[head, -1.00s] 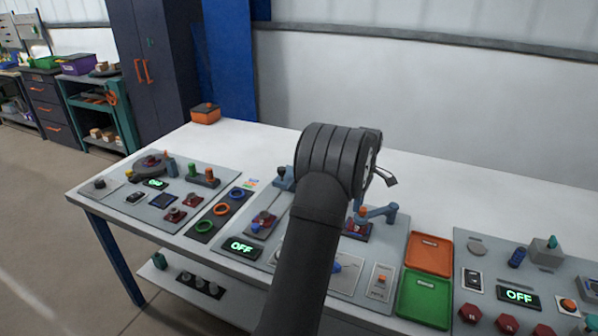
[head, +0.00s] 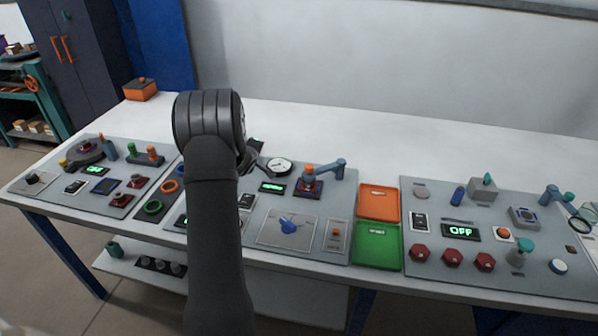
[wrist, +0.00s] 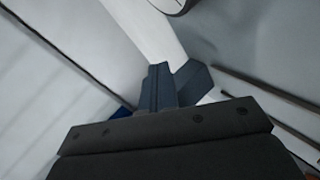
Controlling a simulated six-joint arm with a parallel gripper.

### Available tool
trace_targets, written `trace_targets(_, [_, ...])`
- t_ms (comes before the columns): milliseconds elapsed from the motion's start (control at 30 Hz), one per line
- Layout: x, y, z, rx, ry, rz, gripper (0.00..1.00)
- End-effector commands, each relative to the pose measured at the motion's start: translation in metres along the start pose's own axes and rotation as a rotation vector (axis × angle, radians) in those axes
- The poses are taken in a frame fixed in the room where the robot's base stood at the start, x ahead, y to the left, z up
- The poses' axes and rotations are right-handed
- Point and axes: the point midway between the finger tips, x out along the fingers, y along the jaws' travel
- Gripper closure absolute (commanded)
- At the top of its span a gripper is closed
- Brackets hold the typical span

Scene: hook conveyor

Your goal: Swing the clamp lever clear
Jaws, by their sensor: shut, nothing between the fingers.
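A blue lever arm with an orange knob, which looks like the clamp lever (head: 328,168), stands over a dark red base (head: 307,188) on the middle panel in the head view. The lever reaches from the orange end toward the right. My gripper (head: 260,164) is shut and empty, left of the lever and beside a round white dial (head: 280,166). They are apart. My arm hides much of the panel's left side. In the wrist view, blue-grey parts rise above my dark gripper body; I cannot tell what they touch.
An orange tray (head: 378,188) and a green tray (head: 377,262) lie right of the lever. Another panel (head: 430,190) with red buttons is at right.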

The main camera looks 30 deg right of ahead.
Motion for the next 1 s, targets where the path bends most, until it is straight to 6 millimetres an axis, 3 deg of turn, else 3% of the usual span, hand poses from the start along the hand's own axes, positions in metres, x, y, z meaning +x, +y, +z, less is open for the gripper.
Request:
trace_targets(267, [-0.042, -0.017, 0.025, 0.001, -0.248, 0.296, 1.0])
trace_targets(500, [-0.105, -0.033, 0.058, -0.067, -0.523, 0.502, 1.0])
trace_targets(700, [-0.141, -0.039, 0.072, -0.117, -0.661, 0.587, 1.0])
trace_targets(833, [-0.146, -0.037, 0.077, -0.125, -0.688, 0.603, 1.0])
trace_targets(1000, [-0.133, -0.025, 0.089, -0.124, -0.689, 0.603, 1.0])
